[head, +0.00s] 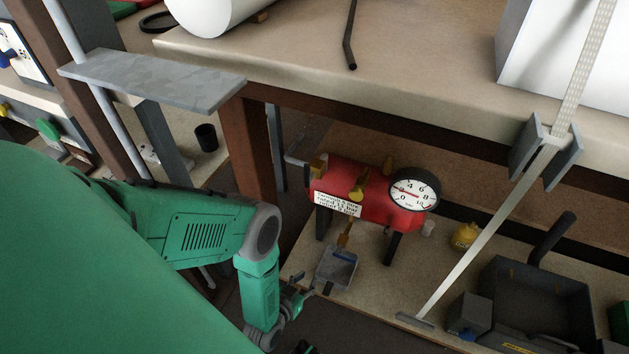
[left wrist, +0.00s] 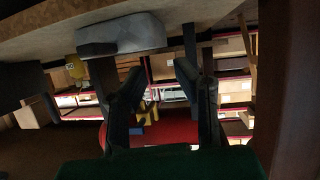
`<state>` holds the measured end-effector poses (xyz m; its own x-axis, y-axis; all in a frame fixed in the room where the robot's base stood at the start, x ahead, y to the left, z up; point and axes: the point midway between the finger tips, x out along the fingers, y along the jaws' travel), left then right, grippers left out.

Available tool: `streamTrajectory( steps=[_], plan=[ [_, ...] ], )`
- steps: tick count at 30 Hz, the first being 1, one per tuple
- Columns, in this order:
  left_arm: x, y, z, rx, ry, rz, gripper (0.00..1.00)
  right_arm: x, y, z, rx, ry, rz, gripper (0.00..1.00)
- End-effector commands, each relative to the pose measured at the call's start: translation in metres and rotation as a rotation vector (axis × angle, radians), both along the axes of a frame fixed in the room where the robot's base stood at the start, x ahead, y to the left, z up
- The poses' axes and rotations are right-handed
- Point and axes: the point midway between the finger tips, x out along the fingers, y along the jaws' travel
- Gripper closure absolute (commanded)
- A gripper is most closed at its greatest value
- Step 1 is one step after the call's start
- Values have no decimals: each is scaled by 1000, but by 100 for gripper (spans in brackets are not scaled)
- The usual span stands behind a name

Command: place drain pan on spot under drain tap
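The grey drain pan (head: 336,268) sits on the low shelf below the red tank (head: 340,180), its dark handle toward the front. The brass drain tap (head: 345,234) hangs under the tank, near the pan's back edge; I cannot tell whether it is directly above the pan. No marked spot can be made out. My left gripper (head: 300,292) is just left of the pan's handle. In the left wrist view, which looks upside down, its fingers (left wrist: 160,75) are spread with nothing held between them. The pan (left wrist: 140,34) shows above them in that picture. My right gripper is not visible.
A round gauge (head: 414,193) is on the tank's right end. A yellow bottle (head: 464,236), a dark bin (head: 535,300) and a long pale rod (head: 490,220) stand to the right. The workbench (head: 430,80) overhangs the shelf, and a brown leg (head: 248,150) stands at left.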

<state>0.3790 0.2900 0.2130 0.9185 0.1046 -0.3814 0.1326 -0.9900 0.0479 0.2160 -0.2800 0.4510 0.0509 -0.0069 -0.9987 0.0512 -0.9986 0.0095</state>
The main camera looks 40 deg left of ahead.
Motion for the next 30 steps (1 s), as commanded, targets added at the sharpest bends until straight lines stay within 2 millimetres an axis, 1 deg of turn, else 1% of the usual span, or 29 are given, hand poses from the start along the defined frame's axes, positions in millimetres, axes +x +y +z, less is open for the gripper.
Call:
streamTrajectory(
  steps=[1, 3, 6, 9, 30],
  plan=[
    [-9, -2, 6, -1, 4, -1, 74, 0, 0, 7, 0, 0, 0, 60],
    [-19, -3, 9, -1, 3, -1, 74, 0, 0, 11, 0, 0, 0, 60],
    [-28, -3, 12, 0, 1, 0, 74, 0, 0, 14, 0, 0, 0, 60],
    [-32, -4, 13, 0, 1, 0, 74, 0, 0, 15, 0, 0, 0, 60],
    [-33, -4, 13, 0, 1, 0, 74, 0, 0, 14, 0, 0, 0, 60]
  ],
)
